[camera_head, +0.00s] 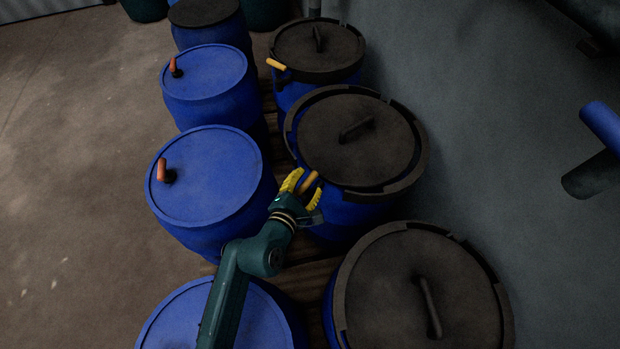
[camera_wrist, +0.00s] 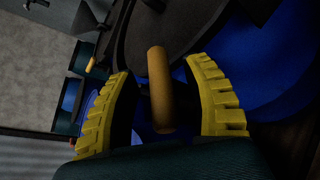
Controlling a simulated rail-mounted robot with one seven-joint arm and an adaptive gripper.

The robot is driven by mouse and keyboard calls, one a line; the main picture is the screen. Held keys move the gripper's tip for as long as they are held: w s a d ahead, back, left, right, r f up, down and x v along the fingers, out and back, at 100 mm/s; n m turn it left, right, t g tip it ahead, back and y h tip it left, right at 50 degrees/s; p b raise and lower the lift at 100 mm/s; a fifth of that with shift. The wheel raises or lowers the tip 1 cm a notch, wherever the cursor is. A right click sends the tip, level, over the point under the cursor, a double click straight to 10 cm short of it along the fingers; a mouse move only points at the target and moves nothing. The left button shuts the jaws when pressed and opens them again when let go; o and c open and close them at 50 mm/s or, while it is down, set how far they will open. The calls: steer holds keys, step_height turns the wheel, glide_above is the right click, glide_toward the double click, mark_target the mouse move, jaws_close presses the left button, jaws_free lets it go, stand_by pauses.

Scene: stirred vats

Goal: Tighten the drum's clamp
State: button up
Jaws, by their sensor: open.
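The drum (camera_head: 347,212) is blue with a black lid (camera_head: 350,140) and a dark clamp ring (camera_head: 420,160) around its rim. An orange-yellow clamp handle (camera_head: 309,183) sticks out at the ring's lower left. My gripper (camera_head: 304,186), with yellow ridged fingers, is open at this handle. In the wrist view the handle (camera_wrist: 160,88) stands between the two spread fingers of my gripper (camera_wrist: 165,95), with gaps showing on both sides. The handle's far end meets the dark ring area; its exact joint is hard to see.
Another black-lidded drum (camera_head: 425,290) stands close in front, and one with a yellow handle (camera_head: 318,50) behind. Blue-lidded drums (camera_head: 210,175) with orange handles stand in a row to the left. A blue and dark pipe-like part (camera_head: 600,150) juts in at right. Open floor (camera_head: 70,150) lies far left.

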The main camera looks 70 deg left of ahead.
steer(key=shift+x, duration=1.25)
steer(key=shift+c, duration=0.4)
jaws_close()
